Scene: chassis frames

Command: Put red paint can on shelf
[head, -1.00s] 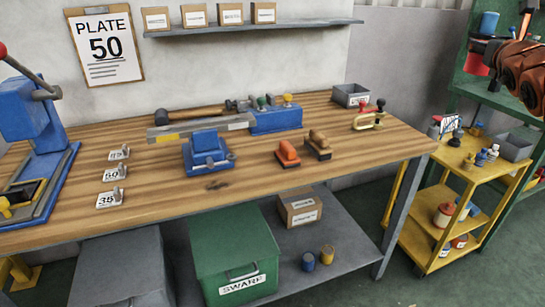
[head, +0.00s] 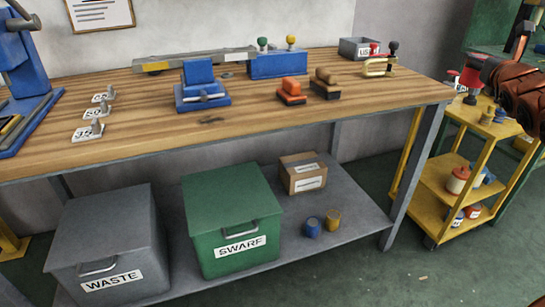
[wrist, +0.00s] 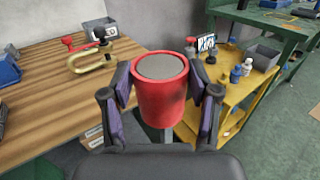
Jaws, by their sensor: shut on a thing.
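The red paint can (wrist: 160,105) is upright with a grey lid in the wrist view. My gripper (wrist: 160,80) is shut on its sides. In the head view the red can (head: 469,77) shows at the upper right, partly hidden by my arm, beyond the bench's right end. The grey lower shelf (head: 340,245) under the bench holds a small blue can (head: 312,227) and a small yellow can (head: 333,220) side by side near its right end. My gripper and the red can are above and to the right of that shelf.
On the lower shelf are a grey WASTE bin (head: 110,240), a green SWARF bin (head: 232,215) and a cardboard box (head: 303,173). The wooden benchtop (head: 260,125) overhangs it. A yellow cart (head: 435,180) with bottles stands to the right. Bare shelf shows right of the cans.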

